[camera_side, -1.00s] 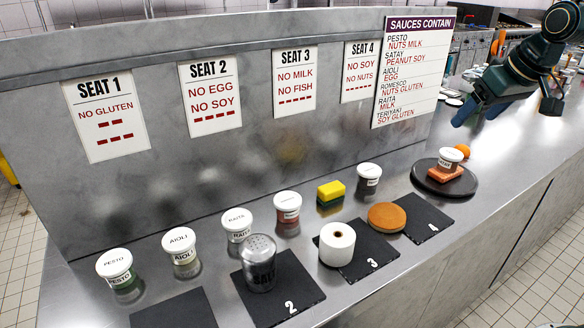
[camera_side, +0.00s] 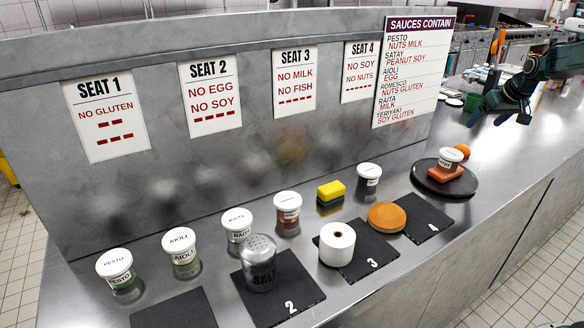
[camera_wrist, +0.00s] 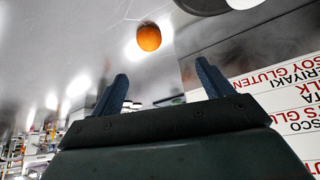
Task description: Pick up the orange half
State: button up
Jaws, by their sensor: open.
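The orange half (camera_side: 461,152) is a small orange dome on the steel counter, just behind the round black board. In the wrist view the orange half (camera_wrist: 149,37) lies ahead of the fingers, between their lines and well beyond the tips. My gripper (camera_side: 496,123) is in the air at the upper right in the side view, apart from the orange half. In the wrist view its two blue fingers (camera_wrist: 162,80) are spread with nothing between them.
The round black board (camera_side: 428,182) holds a lidded cup (camera_side: 450,157) on an orange-brown slab (camera_side: 445,174), close to the orange half. The sign wall (camera_side: 330,85) stands at the left. The counter right of the board is clear.

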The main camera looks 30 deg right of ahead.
jog(key=shift+s+d+f, duration=0.1)
jog(key=shift+d+f, duration=0.3)
jog(key=shift+d, duration=0.2)
jog(key=shift+d+f, duration=0.35)
jog(key=shift+d, duration=0.2)
send_near(466, 147)
jog(key=shift+a+x, duration=0.2)
jog(key=shift+x, duration=0.95)
jog(key=shift+a+x, duration=0.2)
jog(key=shift+x, duration=0.95)
jog(key=shift+f, duration=0.15)
jog(key=shift+x, duration=2.55)
jog(key=shift+d, duration=0.2)
jog(key=c, duration=1.1)
